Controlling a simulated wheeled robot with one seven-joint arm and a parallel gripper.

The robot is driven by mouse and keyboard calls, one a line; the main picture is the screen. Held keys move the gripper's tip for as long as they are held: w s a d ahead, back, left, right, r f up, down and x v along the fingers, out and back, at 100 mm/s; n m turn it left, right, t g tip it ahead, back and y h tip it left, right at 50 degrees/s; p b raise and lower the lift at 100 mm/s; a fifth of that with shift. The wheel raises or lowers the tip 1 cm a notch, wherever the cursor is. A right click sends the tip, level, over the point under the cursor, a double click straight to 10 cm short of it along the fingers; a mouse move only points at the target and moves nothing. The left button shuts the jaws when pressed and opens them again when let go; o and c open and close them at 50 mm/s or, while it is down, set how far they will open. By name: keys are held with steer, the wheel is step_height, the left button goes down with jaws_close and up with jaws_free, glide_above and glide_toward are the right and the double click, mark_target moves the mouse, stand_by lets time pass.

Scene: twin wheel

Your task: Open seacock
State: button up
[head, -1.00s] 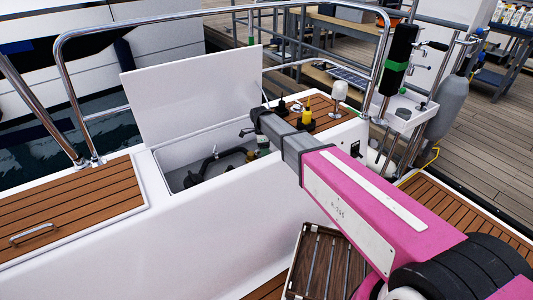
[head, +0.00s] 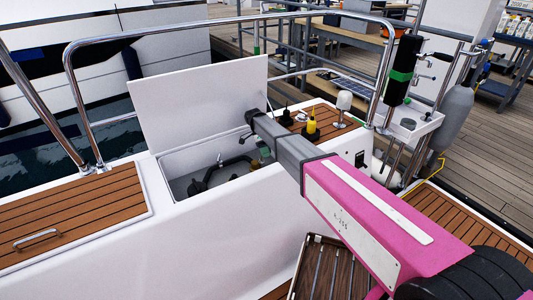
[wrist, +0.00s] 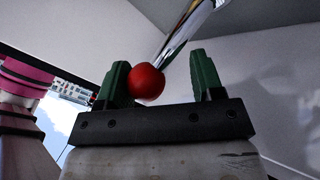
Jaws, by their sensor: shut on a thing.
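The wrist view shows a metal lever (wrist: 186,34) with a red ball knob (wrist: 146,82) at its end, which I take to be the seacock handle. In the head view my arm reaches down to the open locker (head: 174,162). The lever and the knob cannot be made out there. The valve body is not clearly seen.
The white locker lid (head: 200,105) stands raised behind the opening. Dark hoses (head: 225,170) lie inside the locker. A steel rail (head: 230,18) runs behind it. A yellow bottle (head: 311,123) stands on the teak deck to the right.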

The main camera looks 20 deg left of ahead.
steer(key=shift+s, duration=0.15)
steer(key=o, duration=1.3)
steer(key=shift+c, duration=0.2)
